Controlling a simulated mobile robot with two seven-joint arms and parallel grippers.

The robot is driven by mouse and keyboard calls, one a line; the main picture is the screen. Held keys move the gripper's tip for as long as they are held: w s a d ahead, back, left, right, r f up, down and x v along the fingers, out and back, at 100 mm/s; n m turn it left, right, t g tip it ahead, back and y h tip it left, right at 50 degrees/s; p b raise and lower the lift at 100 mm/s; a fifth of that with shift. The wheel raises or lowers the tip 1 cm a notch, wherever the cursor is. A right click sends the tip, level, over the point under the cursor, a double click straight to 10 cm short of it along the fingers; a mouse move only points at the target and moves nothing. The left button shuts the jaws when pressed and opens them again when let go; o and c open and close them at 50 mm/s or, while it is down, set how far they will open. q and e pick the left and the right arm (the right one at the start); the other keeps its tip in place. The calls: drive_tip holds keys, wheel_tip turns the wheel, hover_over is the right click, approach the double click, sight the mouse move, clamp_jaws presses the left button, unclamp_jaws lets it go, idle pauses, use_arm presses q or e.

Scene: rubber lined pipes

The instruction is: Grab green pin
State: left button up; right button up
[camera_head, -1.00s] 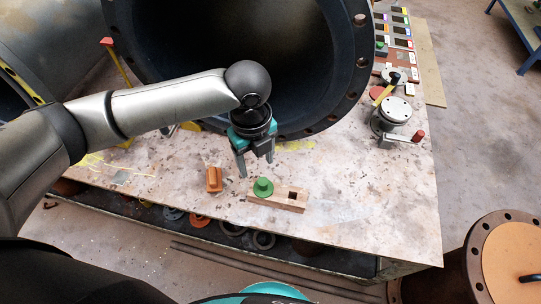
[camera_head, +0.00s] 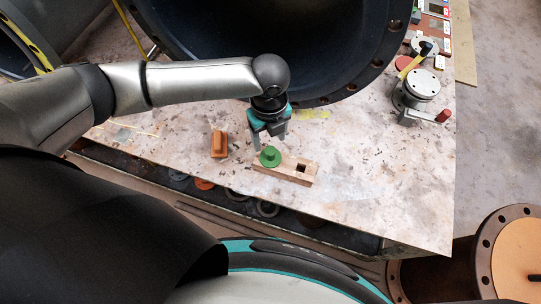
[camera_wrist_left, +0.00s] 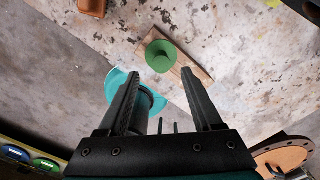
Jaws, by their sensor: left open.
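The green pin (camera_head: 270,156) stands upright in a wooden block (camera_head: 312,176) on the table. The block has an empty square hole to the right of the pin. My left gripper (camera_head: 270,143) is open and empty, close behind and above the pin in the head view. In the left wrist view, the green pin (camera_wrist_left: 161,55) lies beyond the open fingertips (camera_wrist_left: 172,80), with no finger on it. The wooden block also shows in the left wrist view (camera_wrist_left: 193,78). My right gripper is in neither view.
An orange block (camera_head: 219,145) stands on the table (camera_head: 380,205) left of the pin. A large dark flanged pipe (camera_head: 250,40) stands behind my left gripper. A metal valve (camera_head: 418,90) with a red-ended handle is at the right. The table front right is clear.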

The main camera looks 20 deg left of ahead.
sight(270, 151)
use_arm(q)
wheel_tip(270, 151, down, 5)
drive_tip(key=shift+d+f+b, duration=0.1)
drive_tip(key=shift+d+b, duration=0.05)
drive_tip(key=shift+b, duration=0.75)
drive_tip(key=shift+c, duration=0.3)
clamp_jaws()
idle(0.4)
